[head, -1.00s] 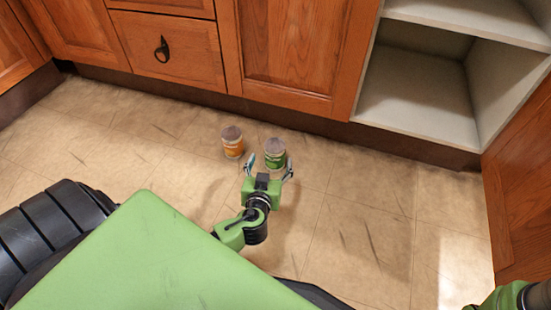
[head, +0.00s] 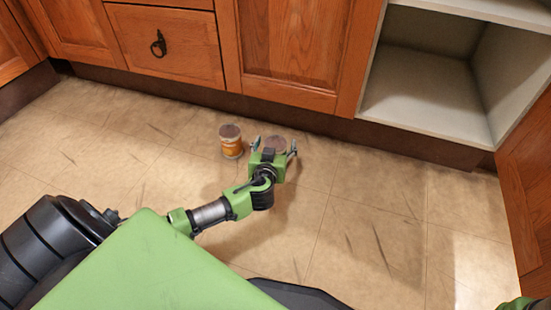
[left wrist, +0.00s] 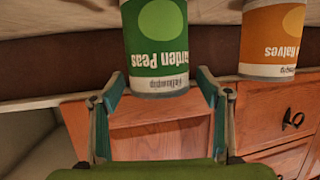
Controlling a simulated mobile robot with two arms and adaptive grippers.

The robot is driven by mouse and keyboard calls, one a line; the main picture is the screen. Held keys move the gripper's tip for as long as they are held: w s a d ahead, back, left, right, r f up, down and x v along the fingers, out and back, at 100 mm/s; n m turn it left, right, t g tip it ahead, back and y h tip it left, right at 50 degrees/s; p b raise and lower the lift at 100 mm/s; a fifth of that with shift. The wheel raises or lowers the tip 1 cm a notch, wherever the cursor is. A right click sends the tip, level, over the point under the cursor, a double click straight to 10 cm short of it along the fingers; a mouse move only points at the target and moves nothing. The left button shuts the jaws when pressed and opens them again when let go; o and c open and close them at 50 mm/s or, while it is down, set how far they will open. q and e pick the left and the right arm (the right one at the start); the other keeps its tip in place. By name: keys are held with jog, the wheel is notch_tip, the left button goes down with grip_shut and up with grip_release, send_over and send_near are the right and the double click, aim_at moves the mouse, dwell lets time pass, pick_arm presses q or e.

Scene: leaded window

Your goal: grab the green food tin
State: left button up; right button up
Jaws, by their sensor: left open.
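The green food tin stands upright on the floor; in the head view only its brownish lid (head: 277,140) shows, as my left gripper hides the rest. In the left wrist view, which is upside down, the green tin (left wrist: 155,42) shows its "Garden Peas" label. My left gripper (head: 275,146) is open, with a finger on each side of the tin's near part. In the left wrist view its fingertips (left wrist: 160,82) are spread wider than the tin; I cannot tell whether they touch it.
An orange tin (head: 231,142) stands on the floor just left of the green one; it also shows in the left wrist view (left wrist: 272,42). Wooden cupboard fronts (head: 290,60) and an open shelf unit (head: 425,95) stand behind. The tiled floor (head: 350,230) to the right is clear.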

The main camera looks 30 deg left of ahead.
pick_arm(q)
jog(key=shift+w, duration=0.1)
jog(key=c, duration=1.6)
jog(key=shift+r, duration=0.1)
jog(key=shift+r, duration=0.1)
